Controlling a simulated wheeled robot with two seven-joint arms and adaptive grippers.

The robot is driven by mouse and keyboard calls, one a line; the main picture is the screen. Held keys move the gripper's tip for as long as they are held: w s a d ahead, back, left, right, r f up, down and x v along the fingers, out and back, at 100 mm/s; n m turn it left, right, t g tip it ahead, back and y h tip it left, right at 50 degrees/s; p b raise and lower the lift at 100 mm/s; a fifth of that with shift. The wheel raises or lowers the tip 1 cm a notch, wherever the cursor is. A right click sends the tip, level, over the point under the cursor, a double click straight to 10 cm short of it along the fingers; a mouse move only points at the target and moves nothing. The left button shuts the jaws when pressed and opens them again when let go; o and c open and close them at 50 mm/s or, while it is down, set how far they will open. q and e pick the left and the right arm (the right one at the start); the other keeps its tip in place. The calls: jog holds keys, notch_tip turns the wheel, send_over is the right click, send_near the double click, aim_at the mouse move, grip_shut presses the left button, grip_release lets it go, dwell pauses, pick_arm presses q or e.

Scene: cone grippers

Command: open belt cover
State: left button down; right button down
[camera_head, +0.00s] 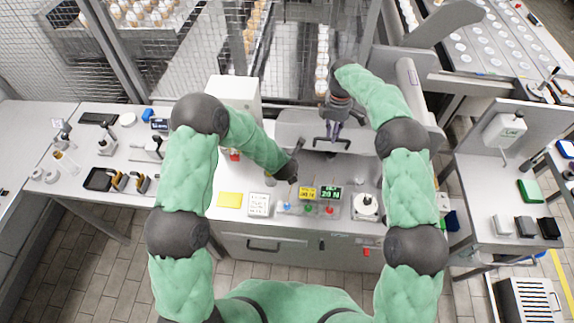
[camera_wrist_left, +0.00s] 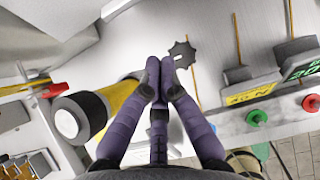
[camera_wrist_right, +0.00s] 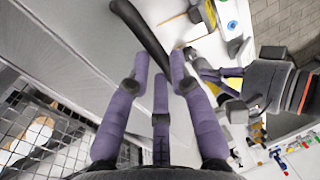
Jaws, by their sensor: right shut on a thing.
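The belt cover (camera_head: 294,130) is a light grey panel with rounded corners behind the middle bench in the head view. A dark bar handle (camera_head: 331,141) sits along its front. My right gripper (camera_head: 336,124) is at this handle, and the right wrist view shows the dark handle (camera_wrist_right: 143,30) between its purple fingers (camera_wrist_right: 160,75). The grey cover surface (camera_wrist_right: 75,60) fills the left of that view. My left gripper (camera_head: 288,170) hangs low over the bench, away from the cover. In the left wrist view its fingertips (camera_wrist_left: 158,72) are together with nothing visible between them.
A dark star-shaped knob (camera_wrist_left: 182,55) is close to my left fingertips. Signs and coloured buttons (camera_head: 308,208) stand on the bench, with a yellow pad (camera_head: 230,199) and a round scale (camera_head: 366,205) either side. A wire mesh fence (camera_head: 215,45) stands behind.

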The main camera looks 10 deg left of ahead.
jog(key=shift+w+d, duration=0.1)
jog(key=shift+w, duration=0.2)
pick_arm(q)
jog(key=w+r, duration=0.2)
jog(key=shift+w+r, duration=0.3)
jog(key=shift+r, duration=0.1)
jog(key=shift+r, duration=0.1)
jog(key=shift+w+r, duration=0.3)
jog(key=shift+r, duration=0.6)
